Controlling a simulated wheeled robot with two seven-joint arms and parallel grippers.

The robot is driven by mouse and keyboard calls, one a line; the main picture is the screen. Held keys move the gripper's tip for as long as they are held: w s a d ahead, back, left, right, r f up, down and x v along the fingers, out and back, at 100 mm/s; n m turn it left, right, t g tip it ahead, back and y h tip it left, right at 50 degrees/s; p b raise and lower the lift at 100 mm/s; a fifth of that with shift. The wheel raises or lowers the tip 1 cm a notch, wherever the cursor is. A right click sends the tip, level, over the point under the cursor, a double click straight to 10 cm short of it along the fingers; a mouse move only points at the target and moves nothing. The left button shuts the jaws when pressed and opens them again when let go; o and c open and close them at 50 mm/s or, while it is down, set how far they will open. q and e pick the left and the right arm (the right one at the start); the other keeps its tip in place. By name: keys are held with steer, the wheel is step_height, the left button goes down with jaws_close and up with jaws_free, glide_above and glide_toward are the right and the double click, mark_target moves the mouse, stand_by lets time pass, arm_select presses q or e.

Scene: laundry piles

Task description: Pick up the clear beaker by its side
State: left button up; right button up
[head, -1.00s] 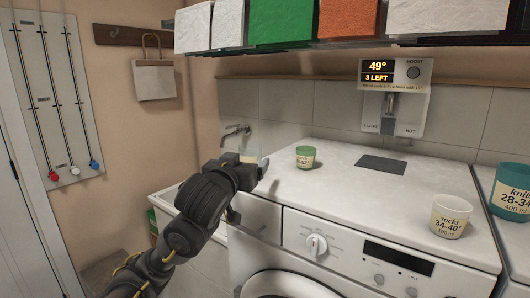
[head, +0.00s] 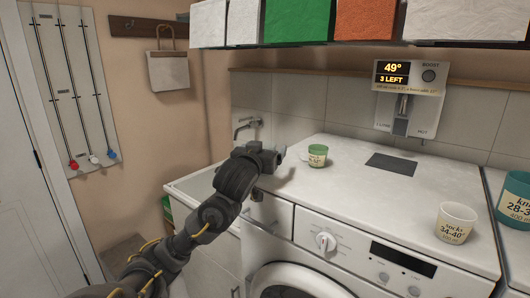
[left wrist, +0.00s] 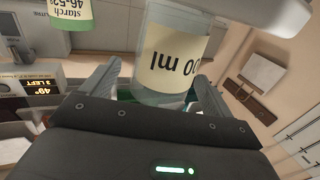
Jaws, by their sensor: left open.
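The clear beaker (left wrist: 190,22) has a cream label reading "00 ml", which appears upside down in the left wrist view. My left gripper (left wrist: 158,76) is open, with one finger on each side of the lower part of the beaker in that picture. I cannot tell whether either finger touches it. In the head view my left gripper (head: 271,160) is over the back left corner of the washing machine top, and the beaker is hidden behind it. My right gripper is not in view.
A green cup (head: 317,155) labelled "starch" stands close to the right; it also shows in the left wrist view (left wrist: 70,12). A white "socks" cup (head: 453,223) and a teal tub (head: 514,198) stand farther right. A tap (head: 246,126) is on the wall behind.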

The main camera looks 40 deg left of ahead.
arm_select(q)
steer(key=shift+r+p+x, duration=0.25)
steer(key=shift+p+x, duration=0.25)
steer(key=shift+x, duration=0.55)
steer(key=shift+w+a+f, duration=0.1)
steer(key=shift+w+f, duration=0.1)
steer(key=shift+w, duration=0.1)
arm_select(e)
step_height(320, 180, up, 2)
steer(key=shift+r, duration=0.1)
arm_select(q)
steer(key=shift+c, duration=0.3)
steer(key=c, duration=1)
steer(key=shift+r, duration=0.15)
